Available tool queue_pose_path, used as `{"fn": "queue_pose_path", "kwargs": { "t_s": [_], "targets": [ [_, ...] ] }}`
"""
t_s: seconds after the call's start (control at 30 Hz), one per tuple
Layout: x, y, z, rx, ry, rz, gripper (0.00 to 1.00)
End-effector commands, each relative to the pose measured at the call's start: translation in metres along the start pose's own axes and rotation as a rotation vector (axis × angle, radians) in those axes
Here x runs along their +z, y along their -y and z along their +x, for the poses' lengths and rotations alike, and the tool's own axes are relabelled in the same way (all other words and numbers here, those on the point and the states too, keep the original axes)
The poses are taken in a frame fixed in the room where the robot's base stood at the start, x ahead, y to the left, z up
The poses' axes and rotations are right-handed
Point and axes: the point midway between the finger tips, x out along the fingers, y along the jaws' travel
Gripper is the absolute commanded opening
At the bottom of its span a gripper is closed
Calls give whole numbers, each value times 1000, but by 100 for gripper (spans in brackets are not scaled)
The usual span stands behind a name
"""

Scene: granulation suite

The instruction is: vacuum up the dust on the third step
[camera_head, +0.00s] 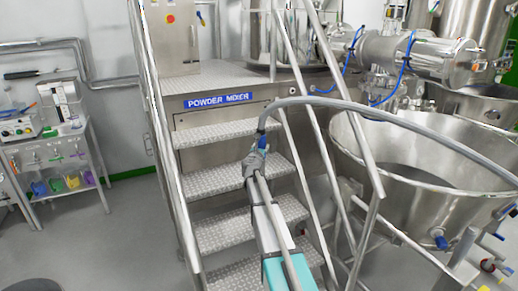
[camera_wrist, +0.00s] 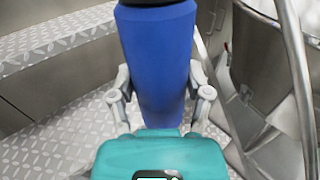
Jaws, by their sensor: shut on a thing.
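My gripper (camera_head: 256,158) is shut on a blue vacuum handle (camera_wrist: 158,65), one finger on each side of it in the wrist view. In the head view the handle's blue part (camera_head: 262,142) shows just beyond my gripper, and a grey hose (camera_head: 340,103) arcs from it to the right. The metal stairs have chequered treads. The third step (camera_head: 212,181) from the bottom lies to the left of and behind my gripper. I cannot make out dust on it. The handle's nozzle end is not clear in either view.
Handrails (camera_head: 170,150) flank the stairs on both sides. A sign reading "POWDER MIXER" (camera_head: 216,101) is below the top platform (camera_head: 215,78). A large steel bowl (camera_head: 400,190) stands right of the stairs. A shelf cart (camera_head: 60,160) with instruments stands left; the floor between is clear.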

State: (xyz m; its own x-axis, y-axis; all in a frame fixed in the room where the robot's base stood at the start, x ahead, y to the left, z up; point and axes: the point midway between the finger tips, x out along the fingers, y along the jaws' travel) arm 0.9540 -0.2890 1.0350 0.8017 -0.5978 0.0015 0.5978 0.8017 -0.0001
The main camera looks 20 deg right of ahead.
Motion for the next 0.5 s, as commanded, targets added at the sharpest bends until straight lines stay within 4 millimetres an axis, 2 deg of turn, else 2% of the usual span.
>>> {"fn": "queue_pose_path", "kwargs": {
  "t_s": [0.5],
  "targets": [
    [0, 22, 18, 1, 0, 0, 16]
  ]
}}
